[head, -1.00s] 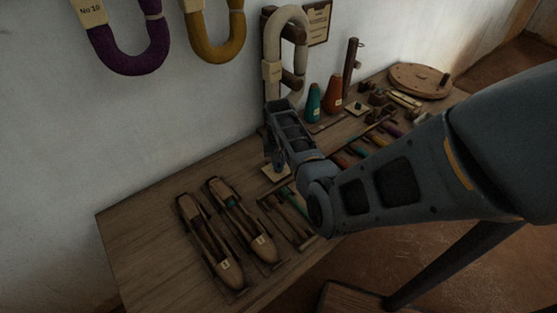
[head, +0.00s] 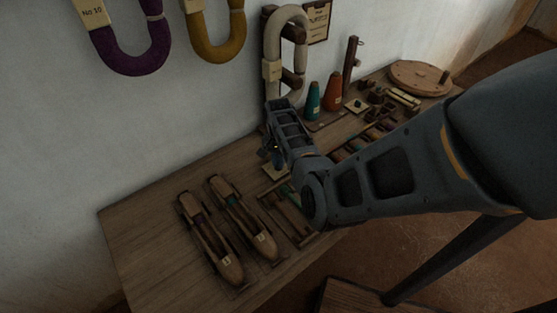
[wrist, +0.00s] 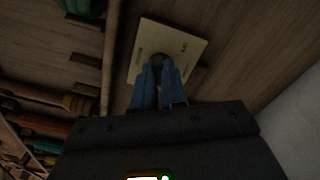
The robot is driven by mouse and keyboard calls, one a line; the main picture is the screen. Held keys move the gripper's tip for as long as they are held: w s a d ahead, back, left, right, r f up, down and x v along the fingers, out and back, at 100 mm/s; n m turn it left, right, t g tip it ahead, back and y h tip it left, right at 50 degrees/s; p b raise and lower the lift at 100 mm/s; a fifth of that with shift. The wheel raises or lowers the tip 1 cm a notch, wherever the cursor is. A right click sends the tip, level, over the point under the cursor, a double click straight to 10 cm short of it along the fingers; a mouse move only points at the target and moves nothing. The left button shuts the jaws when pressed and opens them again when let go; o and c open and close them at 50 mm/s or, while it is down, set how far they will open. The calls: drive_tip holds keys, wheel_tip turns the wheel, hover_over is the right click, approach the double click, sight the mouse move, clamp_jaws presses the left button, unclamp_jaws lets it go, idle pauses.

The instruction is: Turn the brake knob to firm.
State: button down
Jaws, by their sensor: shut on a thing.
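The brake knob (wrist: 158,58) is a small dark round knob on a pale square plate (wrist: 183,45) with faint marks on it, seen in the wrist view. My gripper (wrist: 158,68) has its blue fingers closed around the knob, one on each side. The plate's marks are too small and dark to read, so I cannot tell the knob's setting. In the head view my gripper (head: 275,160) points down at the plate (head: 272,174) on the bench, and its fingers and wrist hide the knob.
Two wooden shuttles (head: 212,240) (head: 243,218) lie left of the plate on the bench (head: 150,215). A slotted wooden rack (head: 290,218) lies in front. Teal (head: 313,102) and orange (head: 333,92) cones stand behind. Yarn hanks hang on the wall. The bench's left end is clear.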

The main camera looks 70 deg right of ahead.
drive_tip(key=c, duration=1.2)
unclamp_jaws()
wheel_tip(320, 180, up, 8)
drive_tip(key=shift+f, duration=0.1)
